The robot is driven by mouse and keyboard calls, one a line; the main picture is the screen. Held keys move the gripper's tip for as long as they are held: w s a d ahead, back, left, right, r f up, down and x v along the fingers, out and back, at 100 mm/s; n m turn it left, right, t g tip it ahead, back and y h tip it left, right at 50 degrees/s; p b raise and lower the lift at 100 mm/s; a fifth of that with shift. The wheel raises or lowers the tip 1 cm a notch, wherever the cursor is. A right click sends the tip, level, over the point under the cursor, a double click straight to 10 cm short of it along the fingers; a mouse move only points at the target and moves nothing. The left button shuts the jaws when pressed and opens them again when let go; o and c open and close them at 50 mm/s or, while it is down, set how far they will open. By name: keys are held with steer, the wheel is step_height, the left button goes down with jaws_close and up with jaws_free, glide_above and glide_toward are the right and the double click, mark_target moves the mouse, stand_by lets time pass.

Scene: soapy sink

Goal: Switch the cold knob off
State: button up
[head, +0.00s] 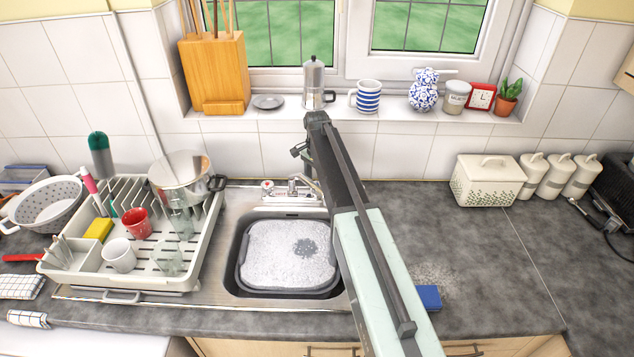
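The sink tap (293,184) stands at the back edge of the metal sink. A knob with a red mark (267,185) shows at its left end. The right part of the tap, where the cold knob may be, is largely hidden behind my arm. My arm reaches from the bottom right up over the counter to above the tap. My gripper (299,151) is at its far end, small and dark, above and in front of the tap. I cannot tell whether its fingers are open or shut. The sink bowl (243,284) holds a grey basin full of white foam.
A dish rack (187,284) with cups, glasses and a pot (181,170) stands left of the sink. A blue sponge (429,297) lies right of it. The windowsill above holds a moka pot (314,84) and a striped mug (368,97). The right counter is mostly clear.

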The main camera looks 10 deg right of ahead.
step_height(320, 180, up, 8)
steer(key=p, duration=0.7)
steer(key=shift+f, duration=0.15)
steer(key=shift+p, duration=0.3)
